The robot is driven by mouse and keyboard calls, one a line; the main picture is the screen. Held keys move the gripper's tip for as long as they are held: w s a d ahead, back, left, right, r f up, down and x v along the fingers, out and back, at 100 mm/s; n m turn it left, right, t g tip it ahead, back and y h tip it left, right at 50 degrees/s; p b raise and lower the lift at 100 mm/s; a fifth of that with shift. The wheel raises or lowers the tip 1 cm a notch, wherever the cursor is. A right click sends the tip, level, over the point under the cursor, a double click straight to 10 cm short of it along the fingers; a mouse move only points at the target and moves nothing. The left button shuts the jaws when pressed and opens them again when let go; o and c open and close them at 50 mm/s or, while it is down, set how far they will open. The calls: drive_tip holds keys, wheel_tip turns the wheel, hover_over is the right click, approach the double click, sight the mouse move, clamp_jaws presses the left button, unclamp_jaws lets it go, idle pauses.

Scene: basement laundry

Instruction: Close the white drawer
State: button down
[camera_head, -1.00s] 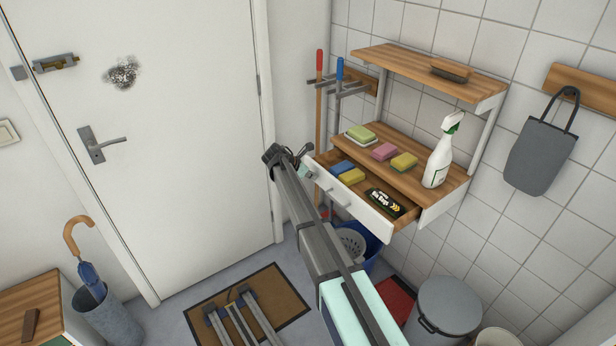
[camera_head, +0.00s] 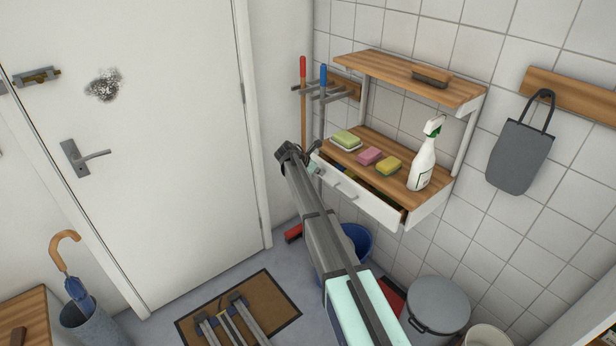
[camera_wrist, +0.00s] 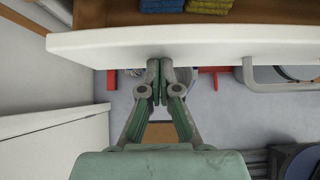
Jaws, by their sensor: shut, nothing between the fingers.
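The white drawer (camera_head: 373,204) under the wooden shelf stands partly open, with a narrow gap showing behind its front. A pale handle (camera_wrist: 248,72) sticks out from the front, right of my fingers. My gripper (camera_wrist: 160,68) is shut and empty, its fingertips at the lower edge of the drawer front, left of the handle. In the head view my gripper (camera_head: 312,161) is at the drawer's left end. I cannot tell whether it touches.
On the shelf (camera_head: 395,160) stand a spray bottle (camera_head: 424,157) and several sponges (camera_head: 369,156). Brooms (camera_head: 303,100) hang at left of it. A blue bucket (camera_head: 357,242) and a grey bin (camera_head: 438,304) stand below. The white door (camera_head: 150,130) is at left.

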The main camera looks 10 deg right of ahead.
sight(329, 166)
drive_tip(key=d, duration=0.1)
drive_tip(key=w+d, duration=0.2)
drive_tip(key=d, duration=0.1)
drive_tip(key=shift+w+d, duration=0.1)
drive_tip(key=shift+w, duration=0.15)
drive_tip(key=shift+w+d, duration=0.1)
drive_tip(key=shift+w+d+r, duration=0.1)
drive_tip(key=shift+r, duration=0.05)
